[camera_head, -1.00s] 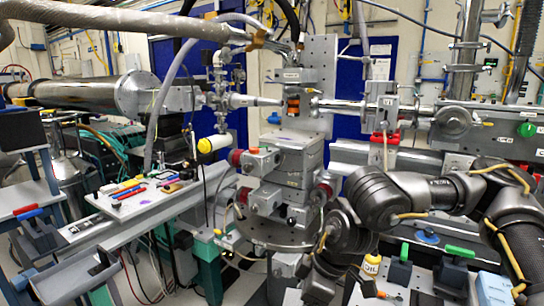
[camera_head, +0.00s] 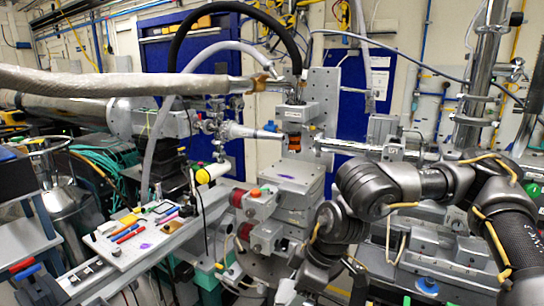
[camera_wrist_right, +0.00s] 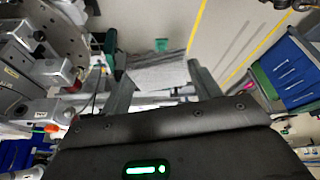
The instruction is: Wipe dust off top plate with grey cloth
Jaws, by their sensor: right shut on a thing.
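The top plate (camera_head: 298,172) of the central stage tower is a grey metal block with a small purple mark on it, below the sample holder. I cannot make out dust on it. My right arm comes in from the right and bends down in front of the stage, with its gripper end low at the picture's bottom edge. In the right wrist view my right gripper (camera_wrist_right: 162,88) is shut on a pale grey, rumpled piece that looks like the grey cloth (camera_wrist_right: 160,76), spread between its fingers. My left gripper is out of view.
A white tray (camera_head: 108,262) with coloured tools stands at the left. A beam pipe and hoses (camera_head: 130,84) cross above the stage. In the right wrist view a round stage plate (camera_wrist_right: 60,22) is close at the left, a blue bin (camera_wrist_right: 285,72) at the right, with open floor between.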

